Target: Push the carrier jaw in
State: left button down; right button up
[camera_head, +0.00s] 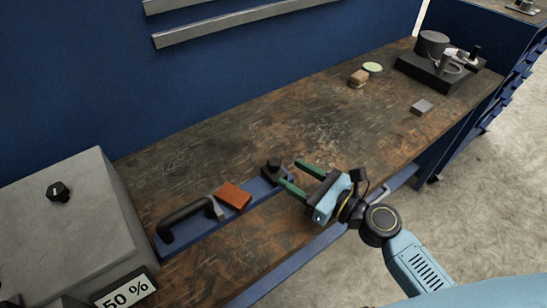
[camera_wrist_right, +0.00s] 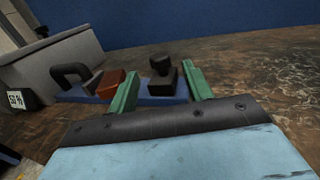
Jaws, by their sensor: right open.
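A blue carrier (camera_head: 195,232) lies along the front of the bench, with a black handle at its left end. An orange-brown block (camera_head: 233,196) sits on it. In the right wrist view the jaw (camera_wrist_right: 162,80) appears between the fingertips; contact cannot be told. My left gripper is not in view.
A grey box (camera_head: 70,210) with a percent display (camera_head: 125,291) stands at the left. A black fixture (camera_head: 440,70), a small brown block (camera_head: 358,78), a pale green disc (camera_head: 373,67) and a grey block (camera_head: 422,107) are at the far right. The bench middle is clear.

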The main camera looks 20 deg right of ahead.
aim_at(280, 166)
jog(key=x, duration=0.5)
jog(key=shift+w+a+p, duration=0.2)
jog(key=shift+w+p, duration=0.1)
jog(key=shift+w+a, duration=0.15)
jog(key=shift+w, duration=0.1)
jog(key=shift+w+a, duration=0.1)
grip_shut()
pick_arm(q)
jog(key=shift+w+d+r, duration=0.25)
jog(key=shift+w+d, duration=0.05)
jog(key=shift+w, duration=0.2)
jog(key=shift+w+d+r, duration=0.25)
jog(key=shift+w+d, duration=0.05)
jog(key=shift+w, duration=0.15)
pick_arm(e)
jog(key=shift+a, duration=0.1)
